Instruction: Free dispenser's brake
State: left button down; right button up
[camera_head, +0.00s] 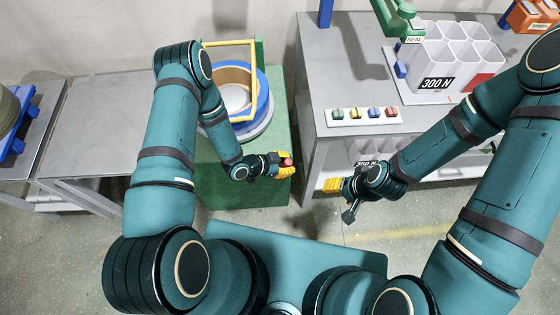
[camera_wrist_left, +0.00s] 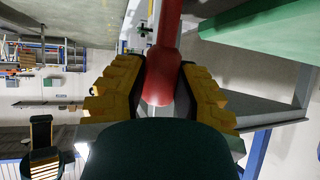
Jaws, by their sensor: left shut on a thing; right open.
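The dispenser has a green body (camera_head: 225,193) with a blue-rimmed reel (camera_head: 263,97) on top and a yellow frame (camera_head: 252,70) over it. My left gripper (camera_head: 286,166) is at the front right side of the green body. In the left wrist view, its yellow fingers (camera_wrist_left: 160,88) are shut on a red rounded handle (camera_wrist_left: 165,60), which appears to be the brake lever. Only a small red bit of it shows in the head view, and its mount is hidden. My right gripper (camera_head: 332,185) is open and empty, before the grey table.
A grey bench (camera_head: 95,125) stands left of the dispenser. Floor shows between dispenser and table.

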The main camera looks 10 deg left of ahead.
pick_arm(q)
jog(key=shift+w+d+f+g+y, duration=0.1)
jog(key=shift+d+f+g+y, duration=0.1)
jog(key=shift+d+y, duration=0.25)
jog(key=shift+w+d+f+g+y, duration=0.1)
jog(key=shift+d+g+y, duration=0.1)
jog(key=shift+d+y, duration=0.25)
jog(key=c, duration=0.7)
grip_release()
jog(key=v, duration=1.2)
jog(key=shift+d, duration=0.1)
jog(key=shift+r, duration=0.1)
jog(key=s+r+n+g+y, duration=0.1)
jog(key=s+n, duration=0.1)
jog(key=n, duration=0.2)
jog(key=s+d+r+n+g+y, duration=0.1)
jog(key=s+r+n, duration=0.1)
jog(key=n, duration=0.3)
jog(key=s+d+r+n+g+y, duration=0.1)
jog(key=s+r+n+y, duration=0.1)
jog(key=n, duration=0.2)
jog(key=shift+s+d+n+g, duration=0.15)
jog(key=shift+d+n+g, duration=0.1)
jog(key=shift+n+g, duration=0.15)
